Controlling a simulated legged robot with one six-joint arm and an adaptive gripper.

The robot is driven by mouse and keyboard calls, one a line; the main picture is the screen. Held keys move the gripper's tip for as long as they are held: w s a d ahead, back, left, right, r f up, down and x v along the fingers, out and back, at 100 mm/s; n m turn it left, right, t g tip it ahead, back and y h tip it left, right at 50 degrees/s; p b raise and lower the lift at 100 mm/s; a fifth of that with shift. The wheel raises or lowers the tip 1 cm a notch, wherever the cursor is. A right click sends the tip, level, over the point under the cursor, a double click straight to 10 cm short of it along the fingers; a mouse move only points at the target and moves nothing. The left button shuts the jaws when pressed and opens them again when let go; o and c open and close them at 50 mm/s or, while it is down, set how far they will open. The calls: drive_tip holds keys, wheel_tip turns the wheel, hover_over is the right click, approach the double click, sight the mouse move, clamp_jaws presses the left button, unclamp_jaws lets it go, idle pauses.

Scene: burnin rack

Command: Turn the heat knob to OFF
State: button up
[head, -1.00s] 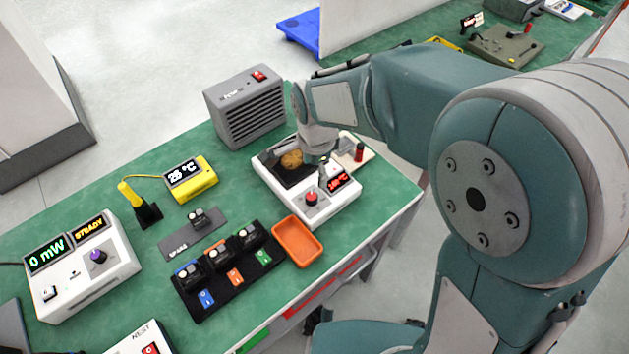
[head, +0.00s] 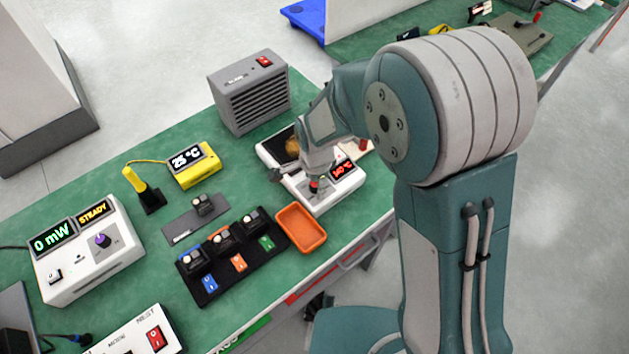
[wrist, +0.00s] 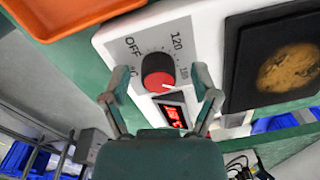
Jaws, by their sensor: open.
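The red heat knob (wrist: 158,72) sits on the white hot plate unit (head: 335,194), beside printed marks OFF, 120 and a higher one that is hard to read. The unit's red display (head: 343,170) appears to read about 140 °C. My gripper (wrist: 158,90) is open, with its fingers on either side of the knob's near side; contact cannot be told. In the head view my gripper hides most of the knob (head: 315,184).
A dark heating plate (wrist: 280,55) with a round brown item lies beside the knob. An orange tray (head: 301,229) stands close in front. A black rack (head: 205,296) with several modules, a grey fan box (head: 250,92) and a yellow thermometer (head: 193,165) stand nearby.

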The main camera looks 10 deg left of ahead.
drive_tip(key=shift+d, duration=0.1)
clamp_jaws()
